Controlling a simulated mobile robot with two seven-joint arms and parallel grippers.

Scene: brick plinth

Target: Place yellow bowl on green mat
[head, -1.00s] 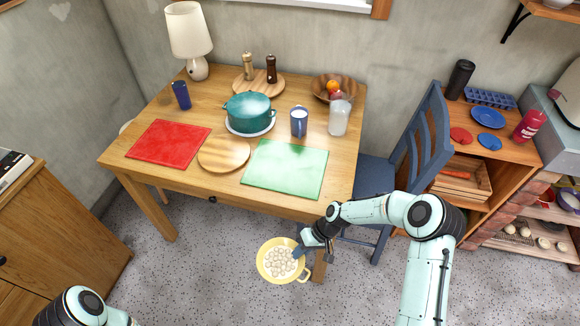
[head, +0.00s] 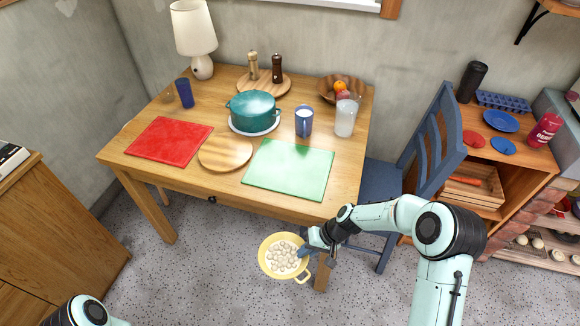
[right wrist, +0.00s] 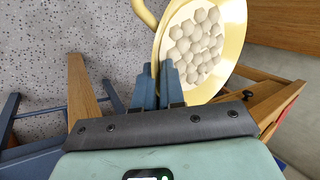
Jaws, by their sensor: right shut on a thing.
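The yellow bowl (head: 264,258) has two handles and holds several pale round pieces. It is off the table, in front of the table's front edge in the head view. My right gripper (head: 306,251) is shut on the bowl's rim at its right side; the right wrist view shows the fingers (right wrist: 158,88) pinching the rim of the bowl (right wrist: 233,50). The green mat (head: 289,170) lies flat on the front right of the table, with nothing on it. My left gripper is out of view; only part of my left arm shows at the bottom left.
On the table (head: 225,187), a red mat (head: 169,139) and a round wooden board (head: 225,153) lie left of the green mat. A blue chair (head: 420,150) stands at the right.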

